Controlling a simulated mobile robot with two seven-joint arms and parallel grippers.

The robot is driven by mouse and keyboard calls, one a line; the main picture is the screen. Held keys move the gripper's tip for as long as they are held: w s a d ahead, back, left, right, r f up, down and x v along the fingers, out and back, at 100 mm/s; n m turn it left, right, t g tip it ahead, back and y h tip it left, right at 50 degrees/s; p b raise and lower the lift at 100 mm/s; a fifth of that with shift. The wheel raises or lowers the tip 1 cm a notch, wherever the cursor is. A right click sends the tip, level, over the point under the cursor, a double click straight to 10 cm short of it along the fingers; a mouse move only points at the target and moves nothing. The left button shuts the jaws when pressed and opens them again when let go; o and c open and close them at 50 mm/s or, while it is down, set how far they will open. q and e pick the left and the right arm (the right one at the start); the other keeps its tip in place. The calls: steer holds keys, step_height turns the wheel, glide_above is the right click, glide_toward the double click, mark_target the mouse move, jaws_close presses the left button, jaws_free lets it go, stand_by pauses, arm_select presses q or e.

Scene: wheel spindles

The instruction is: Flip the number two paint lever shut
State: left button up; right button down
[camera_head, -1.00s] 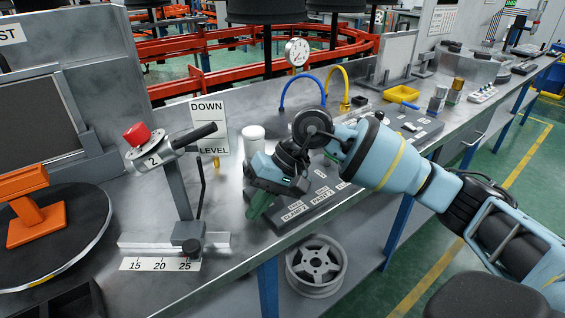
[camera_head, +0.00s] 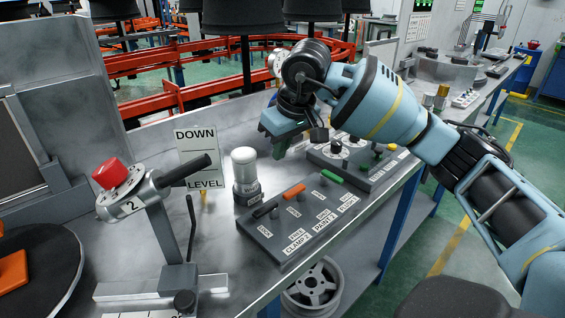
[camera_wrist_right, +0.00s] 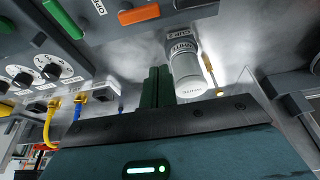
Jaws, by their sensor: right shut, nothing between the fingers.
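The near lever panel (camera_head: 262,231) is a dark box on the bench with a black lever (camera_head: 265,209), an orange lever (camera_head: 293,192) and a green lever (camera_head: 331,176). Its front labels include CLAMP 2 and PAINT 2; I cannot tell for certain which lever PAINT 2 marks. My right gripper (camera_head: 279,150) is shut and empty, raised behind this panel and apart from its levers. In the right wrist view its green fingers (camera_wrist_right: 157,87) are together, with the orange lever (camera_wrist_right: 139,14), black lever (camera_wrist_right: 195,4) and green lever (camera_wrist_right: 62,18) beyond. My left gripper is out of view.
A white-capped cylinder (camera_head: 245,175) stands left of the panel. A second panel (camera_head: 360,165) with knobs lies to its right. A stand with a red knob (camera_head: 110,173) and a DOWN/LEVEL card (camera_head: 196,158) are at left. A wheel (camera_head: 315,287) sits below the bench.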

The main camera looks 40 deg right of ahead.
steer(key=x, duration=0.9)
steer(key=shift+f, duration=0.2)
steer(key=s, duration=0.3)
steer(key=shift+d+r, duration=0.15)
steer(key=shift+r, duration=0.1)
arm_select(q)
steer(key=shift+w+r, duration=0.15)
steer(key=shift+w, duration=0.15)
arm_select(e)
steer(key=shift+s, duration=0.5)
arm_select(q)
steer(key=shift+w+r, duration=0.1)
